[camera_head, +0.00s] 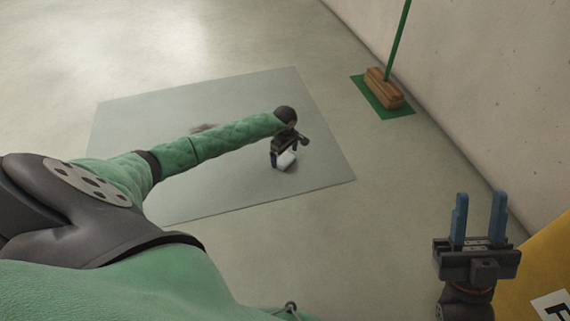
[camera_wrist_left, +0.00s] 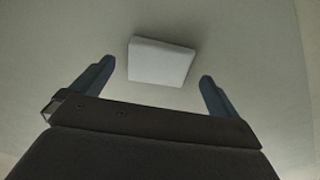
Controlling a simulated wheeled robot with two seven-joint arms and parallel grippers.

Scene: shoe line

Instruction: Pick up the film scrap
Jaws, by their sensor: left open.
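A small pale, flat-sided piece, which I take for the film scrap (camera_head: 286,161), lies on the grey mat (camera_head: 326,170). It also shows in the left wrist view (camera_wrist_left: 160,62) as a whitish block-like shape between and beyond the fingers. My left gripper (camera_head: 283,160) points down over it, open, with one blue finger on either side of it; I cannot tell whether they touch it. In the left wrist view the left gripper (camera_wrist_left: 153,88) has an empty gap. My right gripper (camera_head: 479,215) is open and empty, fingers up, at the lower right.
A brown smudge or debris patch (camera_head: 204,128) lies on the mat behind my left forearm. A broom (camera_head: 384,88) with a green handle stands on a green patch (camera_head: 401,113) by the wall (camera_head: 480,70). A yellow object (camera_head: 545,262) is at the right edge.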

